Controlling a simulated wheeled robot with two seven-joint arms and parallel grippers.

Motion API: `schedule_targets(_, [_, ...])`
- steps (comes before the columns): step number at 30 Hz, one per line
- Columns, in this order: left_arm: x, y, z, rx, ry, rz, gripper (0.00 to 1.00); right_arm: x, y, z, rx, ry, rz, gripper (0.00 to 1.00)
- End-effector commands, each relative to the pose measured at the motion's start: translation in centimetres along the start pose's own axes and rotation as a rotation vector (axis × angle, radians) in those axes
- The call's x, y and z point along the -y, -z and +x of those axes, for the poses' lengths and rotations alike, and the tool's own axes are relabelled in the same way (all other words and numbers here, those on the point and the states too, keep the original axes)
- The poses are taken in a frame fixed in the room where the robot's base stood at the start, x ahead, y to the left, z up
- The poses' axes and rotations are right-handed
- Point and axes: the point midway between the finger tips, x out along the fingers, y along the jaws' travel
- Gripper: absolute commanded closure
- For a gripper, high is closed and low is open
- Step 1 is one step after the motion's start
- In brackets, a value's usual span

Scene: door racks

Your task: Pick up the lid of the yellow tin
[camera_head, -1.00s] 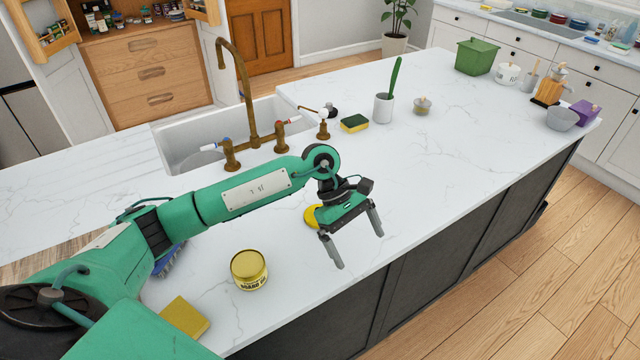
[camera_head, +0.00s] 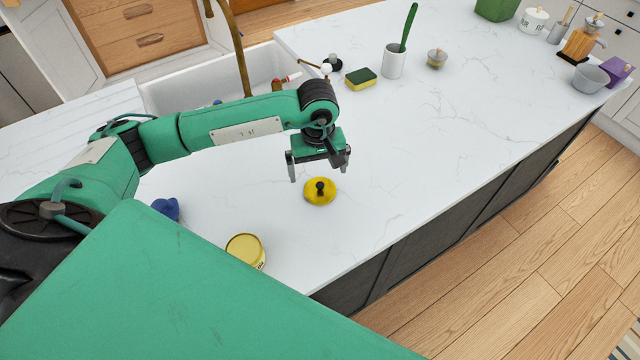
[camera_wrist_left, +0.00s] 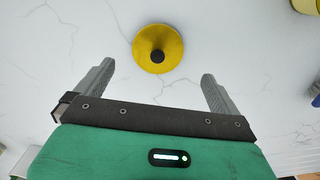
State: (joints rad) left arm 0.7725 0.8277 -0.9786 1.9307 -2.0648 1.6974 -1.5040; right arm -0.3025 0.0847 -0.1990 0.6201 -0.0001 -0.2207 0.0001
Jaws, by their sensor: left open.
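The yellow lid (camera_head: 320,192) with a black knob lies flat on the white counter. It also shows in the left wrist view (camera_wrist_left: 158,48), knob facing the camera, beyond my fingertips. The yellow tin (camera_head: 246,250) stands on the counter nearer to me and to the left of the lid, partly hidden by my own green body. My left gripper (camera_head: 319,172) is open and empty, above the counter just behind the lid. In the left wrist view the two grey fingers (camera_wrist_left: 156,78) are spread apart and do not touch the lid. My right gripper is not in view.
A dark blue object (camera_head: 166,208) sits left of the tin. The sink (camera_head: 175,92) with a brass tap lies behind my arm. A sponge (camera_head: 361,77), a white cup with a green-handled brush (camera_head: 394,62) and a small jar (camera_head: 437,58) stand farther back. The counter around the lid is clear.

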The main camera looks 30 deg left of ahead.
Motion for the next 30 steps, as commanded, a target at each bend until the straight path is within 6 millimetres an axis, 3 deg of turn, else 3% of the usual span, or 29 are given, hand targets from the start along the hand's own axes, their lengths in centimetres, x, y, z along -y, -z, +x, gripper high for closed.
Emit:
schedule_targets(8, [-0.1, -0.1, 1.7, 0.002, 0.001, 0.0, 0.0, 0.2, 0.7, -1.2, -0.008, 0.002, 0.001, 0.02])
schedule_targets(18, [-0.4, -0.2, 5.8, 0.002, 0.001, -0.001, 0.0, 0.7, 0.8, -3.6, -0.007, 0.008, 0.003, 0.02])
schedule_targets(26, [-0.4, -0.1, 6.3, 0.0, 0.0, 0.0, 0.0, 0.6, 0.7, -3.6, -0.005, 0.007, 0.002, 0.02])
schedule_targets(27, [-0.4, -0.1, 6.3, 0.0, 0.0, 0.0, 0.02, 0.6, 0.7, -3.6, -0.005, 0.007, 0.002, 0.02])
schedule_targets(30, [-0.4, -0.1, 6.3, 0.0, 0.0, 0.0, 0.22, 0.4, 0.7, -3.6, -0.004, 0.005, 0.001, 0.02])
